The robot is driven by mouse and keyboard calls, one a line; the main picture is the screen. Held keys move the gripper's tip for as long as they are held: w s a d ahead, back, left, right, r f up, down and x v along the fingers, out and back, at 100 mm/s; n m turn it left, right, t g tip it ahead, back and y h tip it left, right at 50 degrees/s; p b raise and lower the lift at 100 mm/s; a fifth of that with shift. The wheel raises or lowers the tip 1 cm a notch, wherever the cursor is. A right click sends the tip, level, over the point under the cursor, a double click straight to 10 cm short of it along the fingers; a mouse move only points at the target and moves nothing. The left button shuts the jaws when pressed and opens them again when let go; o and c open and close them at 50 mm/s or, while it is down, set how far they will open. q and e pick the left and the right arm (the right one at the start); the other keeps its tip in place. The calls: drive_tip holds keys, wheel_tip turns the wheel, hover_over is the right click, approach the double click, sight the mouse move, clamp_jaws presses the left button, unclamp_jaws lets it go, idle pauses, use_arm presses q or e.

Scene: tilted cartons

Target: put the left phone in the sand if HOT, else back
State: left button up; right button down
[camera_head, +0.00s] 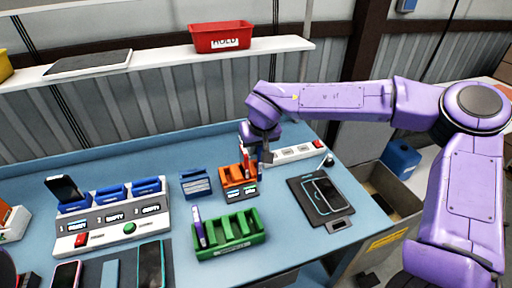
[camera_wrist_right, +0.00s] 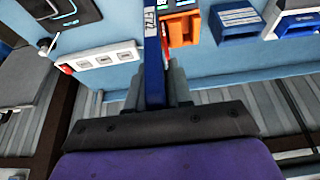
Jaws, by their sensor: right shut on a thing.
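My right gripper (camera_head: 262,150) is shut on a slim blue item (camera_wrist_right: 154,60) with white lettering, seen edge-on in the right wrist view. In the head view it hangs over the orange two-slot holder (camera_head: 233,173), which has small lit displays; I cannot tell whether the item is inside a slot. A dark phone (camera_head: 62,188) leans in the left blue slot of a white charging unit (camera_head: 120,217). Two more phones, one pink-edged (camera_head: 66,275) and one teal-edged (camera_head: 150,265), lie at the front. A sand-coloured bin (camera_head: 402,222) stands on the floor at right. My left gripper is out of view.
A green slotted rack (camera_head: 228,236) holds a purple item (camera_head: 199,230). A small blue box (camera_head: 195,184) stands beside the orange holder. A black pad (camera_head: 308,208) bears a dark device. A white switch strip (camera_head: 290,153) lies behind. A red bin (camera_head: 221,36) is on the shelf.

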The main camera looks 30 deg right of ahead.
drive_tip(key=shift+r, duration=0.15)
drive_tip(key=shift+r, duration=2.9)
